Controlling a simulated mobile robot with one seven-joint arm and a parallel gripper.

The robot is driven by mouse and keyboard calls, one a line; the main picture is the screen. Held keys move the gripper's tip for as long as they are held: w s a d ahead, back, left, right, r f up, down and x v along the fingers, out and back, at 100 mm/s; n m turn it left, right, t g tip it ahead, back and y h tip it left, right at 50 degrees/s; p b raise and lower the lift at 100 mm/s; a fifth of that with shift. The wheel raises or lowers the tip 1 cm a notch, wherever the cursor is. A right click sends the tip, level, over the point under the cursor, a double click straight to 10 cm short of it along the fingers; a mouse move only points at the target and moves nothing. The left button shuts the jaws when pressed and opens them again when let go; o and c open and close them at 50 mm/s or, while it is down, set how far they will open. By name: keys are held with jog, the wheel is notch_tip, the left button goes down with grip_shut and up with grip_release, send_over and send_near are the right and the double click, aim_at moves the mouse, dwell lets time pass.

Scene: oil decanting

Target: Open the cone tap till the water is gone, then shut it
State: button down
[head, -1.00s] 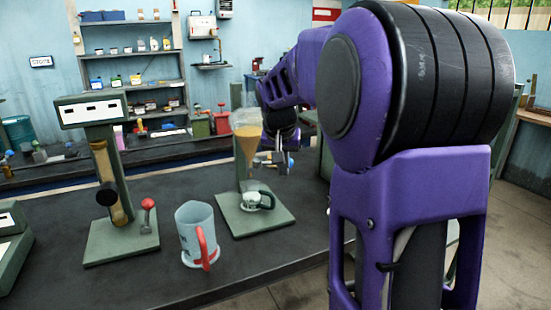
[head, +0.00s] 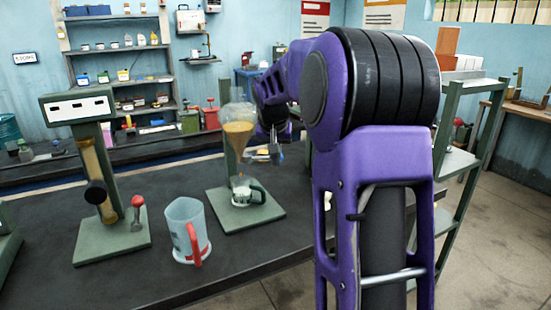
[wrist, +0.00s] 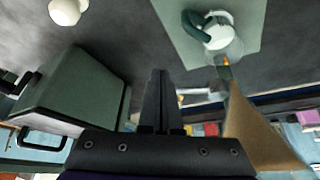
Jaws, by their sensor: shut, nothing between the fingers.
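A clear glass cone (head: 238,130) with amber liquid hangs point down on a green stand (head: 262,212). In the wrist view its brown body (wrist: 255,135) is at the lower right. The cone tap (wrist: 224,70), small and grey with an orange bit, is at its narrow end. A white cup with a dark green handle (head: 245,192) stands on the base below; it also shows in the wrist view (wrist: 218,38). My gripper (wrist: 158,75) is shut and empty, apart from the tap. In the head view it is beside the cone, partly hidden. No separate water layer can be made out.
A clear jug with a red handle (head: 186,232) stands at the bench front. A green instrument with an amber tube (head: 97,165) is left of it. A green box (wrist: 75,92) lies left of my fingers in the wrist view. Green shelving (head: 468,150) stands right.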

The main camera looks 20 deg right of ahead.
jog(key=w+d+n+p, duration=0.2)
jog(key=p, duration=0.1)
jog(key=shift+w+r+y+p, duration=0.15)
jog(key=shift+w+y+p, duration=0.15)
jog(key=shift+y, duration=0.1)
jog(key=shift+w, duration=0.1)
jog(key=shift+f, duration=0.2)
